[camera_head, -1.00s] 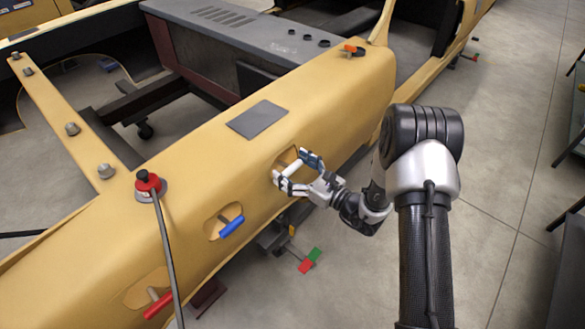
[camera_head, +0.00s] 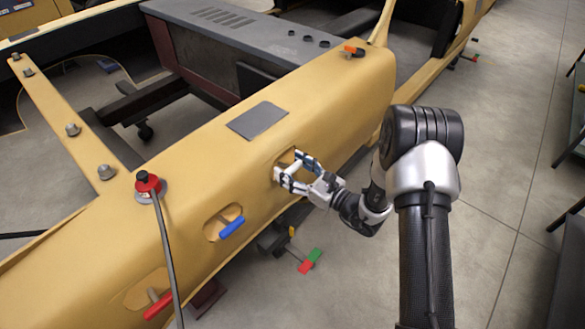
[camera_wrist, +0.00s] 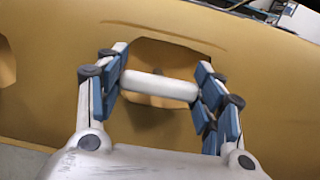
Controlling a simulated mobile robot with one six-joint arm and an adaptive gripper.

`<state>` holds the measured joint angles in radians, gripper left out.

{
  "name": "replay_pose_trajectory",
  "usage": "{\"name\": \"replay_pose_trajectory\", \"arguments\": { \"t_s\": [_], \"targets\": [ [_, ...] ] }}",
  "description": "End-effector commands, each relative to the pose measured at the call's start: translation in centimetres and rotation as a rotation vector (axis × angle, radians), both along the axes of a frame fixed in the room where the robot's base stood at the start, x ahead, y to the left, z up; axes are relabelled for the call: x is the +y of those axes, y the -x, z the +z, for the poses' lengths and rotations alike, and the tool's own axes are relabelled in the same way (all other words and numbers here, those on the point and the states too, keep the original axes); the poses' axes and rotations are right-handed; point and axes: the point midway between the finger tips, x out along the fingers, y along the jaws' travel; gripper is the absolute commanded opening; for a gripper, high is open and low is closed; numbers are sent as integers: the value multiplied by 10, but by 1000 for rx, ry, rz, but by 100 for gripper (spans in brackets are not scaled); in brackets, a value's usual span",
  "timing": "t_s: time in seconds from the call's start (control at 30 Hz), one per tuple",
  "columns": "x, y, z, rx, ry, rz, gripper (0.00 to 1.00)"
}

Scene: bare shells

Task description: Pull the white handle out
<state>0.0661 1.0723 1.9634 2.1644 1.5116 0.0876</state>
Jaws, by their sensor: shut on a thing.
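The white handle (camera_wrist: 160,86) is a short rounded bar in front of a recess (camera_wrist: 175,60) in the yellow shell. In the wrist view it lies crosswise between my fingertips, with one finger at each end. My gripper (camera_head: 288,170) reaches the shell's side from the right in the head view and is shut on the white handle by its ends. In the head view the handle (camera_head: 292,167) shows as a small white bar, partly hidden by the fingers. The stem behind it is mostly hidden.
A blue handle (camera_head: 231,227) and a red handle (camera_head: 158,305) sit in similar recesses further left along the yellow shell (camera_head: 330,90). A red-based knob (camera_head: 149,183) with a black cable stands on top. The grey floor (camera_head: 500,150) to the right is clear near my arm.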

Motion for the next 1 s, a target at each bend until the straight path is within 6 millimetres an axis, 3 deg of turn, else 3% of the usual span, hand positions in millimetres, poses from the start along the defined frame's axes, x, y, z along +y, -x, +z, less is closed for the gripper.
{"name": "replay_pose_trajectory", "arguments": {
  "t_s": [0.13,0.43,0.67,0.7,1.0],
  "targets": [
    [0,0,0,0,0,1,19],
    [-19,15,6,3,0,-2,18],
    [-19,16,5,1,0,0,18],
    [-19,16,5,1,0,0,63],
    [-19,15,5,0,0,0,83]
  ]
}}
